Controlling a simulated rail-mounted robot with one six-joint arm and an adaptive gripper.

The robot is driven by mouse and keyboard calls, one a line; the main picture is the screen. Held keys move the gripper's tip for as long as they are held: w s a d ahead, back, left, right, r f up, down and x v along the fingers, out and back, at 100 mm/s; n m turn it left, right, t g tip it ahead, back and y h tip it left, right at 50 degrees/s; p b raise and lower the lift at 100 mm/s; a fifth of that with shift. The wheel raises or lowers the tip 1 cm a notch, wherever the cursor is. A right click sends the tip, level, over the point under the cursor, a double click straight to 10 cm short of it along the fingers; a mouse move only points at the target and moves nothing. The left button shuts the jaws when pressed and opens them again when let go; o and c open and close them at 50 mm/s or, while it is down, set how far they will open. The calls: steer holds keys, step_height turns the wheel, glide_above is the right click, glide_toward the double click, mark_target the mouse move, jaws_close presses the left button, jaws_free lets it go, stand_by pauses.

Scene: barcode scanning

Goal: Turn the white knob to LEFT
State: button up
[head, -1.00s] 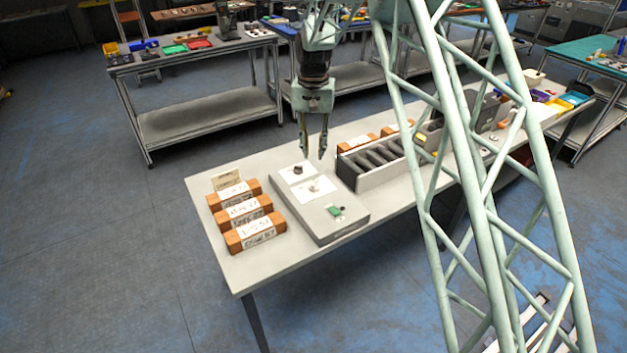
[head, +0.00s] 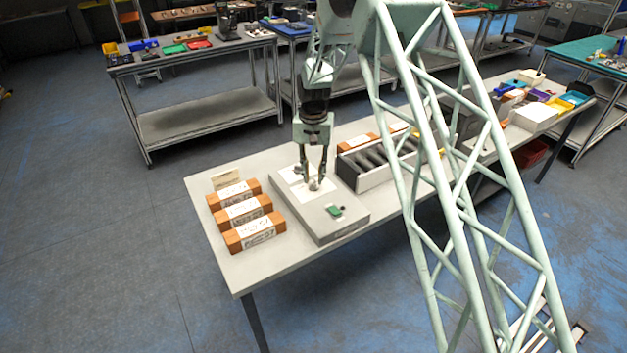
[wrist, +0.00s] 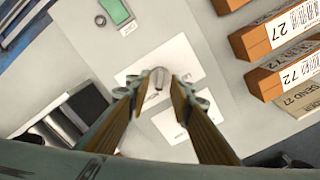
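The white knob (wrist: 157,82) stands on a white label card of the grey control box (head: 338,231). In the wrist view its grip runs roughly up and down the picture, tilted slightly. My gripper (head: 314,183) points down over the box. In the wrist view my gripper (wrist: 156,86) has its fingertips on either side of the knob, with a gap visible between them and it. The fingers look open; contact cannot be made out. The dark knob seen earlier on the other card is hidden by my fingers. Any position lettering is too small to read.
A green part (head: 334,210) sits on the box's near end. Several orange boxes with white labels (head: 247,232) stand left of it. A rack of dark rollers (head: 368,163) stands close on the right. The table's front left corner is clear.

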steer(key=shift+f, duration=0.8)
jaws_close()
